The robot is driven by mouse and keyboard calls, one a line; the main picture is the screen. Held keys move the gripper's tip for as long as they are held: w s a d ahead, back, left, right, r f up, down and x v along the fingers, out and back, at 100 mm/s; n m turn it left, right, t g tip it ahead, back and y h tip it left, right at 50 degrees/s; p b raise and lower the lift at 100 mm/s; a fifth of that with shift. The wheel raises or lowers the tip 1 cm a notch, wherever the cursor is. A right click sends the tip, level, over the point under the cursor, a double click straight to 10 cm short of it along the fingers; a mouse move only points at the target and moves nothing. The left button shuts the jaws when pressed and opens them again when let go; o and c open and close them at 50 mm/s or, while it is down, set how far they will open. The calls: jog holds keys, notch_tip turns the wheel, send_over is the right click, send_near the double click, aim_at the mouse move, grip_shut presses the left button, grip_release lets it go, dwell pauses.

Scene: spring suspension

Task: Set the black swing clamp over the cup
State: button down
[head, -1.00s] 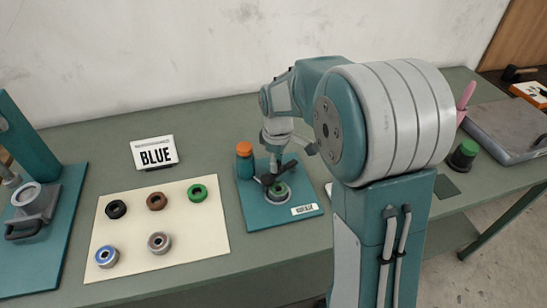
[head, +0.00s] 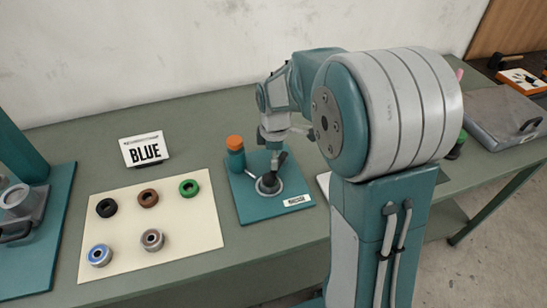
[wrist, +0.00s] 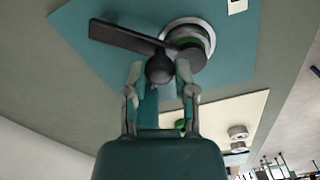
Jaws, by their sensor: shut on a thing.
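The black swing clamp (wrist: 130,40) is on the teal base plate, and its dark round end lies over part of the cup (wrist: 172,26). The cup is a pale metal ring, with a green rim showing inside it in the wrist view. In the head view, the clamp (head: 268,184) covers the middle of the cup (head: 256,190). My gripper (wrist: 160,72) is shut on the clamp's rounded black knob, beside the cup. In the head view its fingers are small and partly hidden, so I cannot tell whether the clamp is pressed down.
A teal press (head: 25,200) stands at far left. A grey case (head: 500,120) sits at right.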

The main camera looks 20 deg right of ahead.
jog(key=shift+c, duration=2.1)
grip_release()
jog(key=shift+d, duration=0.1)
notch_tip(320, 180, up, 12)
jog(key=s+a+r+m+t, duration=0.1)
jog(key=s+m+t, duration=0.4)
jog(key=s+m, duration=0.9)
jog(key=s, duration=0.7)
jog(key=shift+a+r+t, duration=0.3)
jog(key=shift+r, duration=0.1)
